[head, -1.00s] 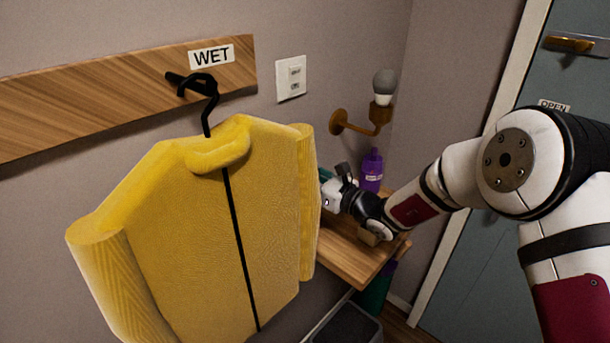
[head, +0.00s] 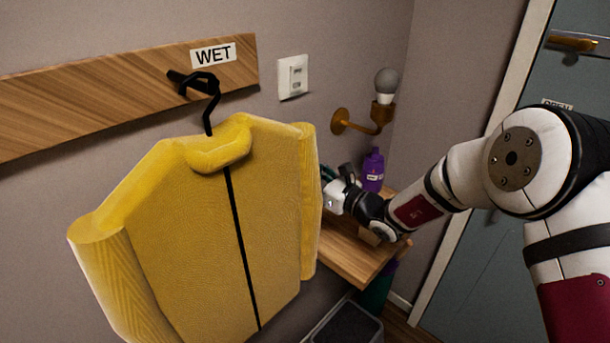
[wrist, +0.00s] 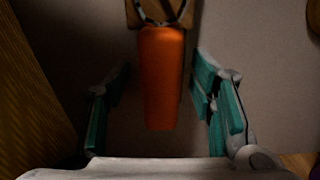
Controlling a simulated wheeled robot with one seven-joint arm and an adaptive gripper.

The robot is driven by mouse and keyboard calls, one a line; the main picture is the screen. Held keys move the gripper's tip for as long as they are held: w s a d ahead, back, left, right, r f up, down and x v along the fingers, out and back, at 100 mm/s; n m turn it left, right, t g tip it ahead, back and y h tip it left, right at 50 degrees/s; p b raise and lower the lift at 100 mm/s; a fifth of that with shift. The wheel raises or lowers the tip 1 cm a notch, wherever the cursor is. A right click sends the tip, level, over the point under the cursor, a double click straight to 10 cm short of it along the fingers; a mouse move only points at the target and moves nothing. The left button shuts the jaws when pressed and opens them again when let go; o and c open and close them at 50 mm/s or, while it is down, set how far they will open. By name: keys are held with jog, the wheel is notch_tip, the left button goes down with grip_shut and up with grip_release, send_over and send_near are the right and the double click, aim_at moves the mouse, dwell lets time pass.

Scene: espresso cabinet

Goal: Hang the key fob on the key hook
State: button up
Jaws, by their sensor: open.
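The orange key fob (wrist: 161,80) hangs upright in the wrist view, below a ring (wrist: 160,10) at the top edge. The ring lies in front of a small wooden plate (wrist: 133,16), which may be the key hook's backing; the hook itself is cut off or not clear. My gripper (wrist: 160,112) is open, its teal-padded fingers on either side of the fob, with a visible gap to each. In the head view my gripper (head: 338,190) is beside the yellow coat's right edge, and the fob and hook are hidden there.
The yellow coat (head: 215,220) hangs close to the left of my gripper. A wooden shelf (head: 350,258) lies below it. A purple bottle (head: 373,172) stands behind, under a wall lamp (head: 384,92). A door (head: 490,260) is at right.

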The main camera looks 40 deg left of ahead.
jog(key=s+d, duration=0.1)
jog(key=d, duration=1.1)
jog(key=s+d+r+n+g+h, duration=0.4)
jog(key=s+d+r+n+h, duration=0.2)
jog(key=s+d+r+n, duration=0.55)
jog(key=s+d+r+n+t+h, duration=0.1)
jog(key=s+d+n+t+h, duration=0.1)
jog(key=d, duration=1)
jog(key=s+d+r+n+t+h, duration=0.2)
jog(key=s+d+h, duration=0.3)
jog(key=d, duration=0.7)
jog(key=s+d+r+n+t+h, duration=0.1)
jog(key=s+d+n+t+h, duration=0.2)
jog(key=d, duration=0.9)
jog(key=shift+s+d+r+t+h, duration=0.15)
jog(key=shift+s+d+t+h, duration=0.3)
jog(key=shift+h, duration=0.55)
jog(key=shift+s+a+n, duration=0.1)
jog(key=shift+n, duration=0.15)
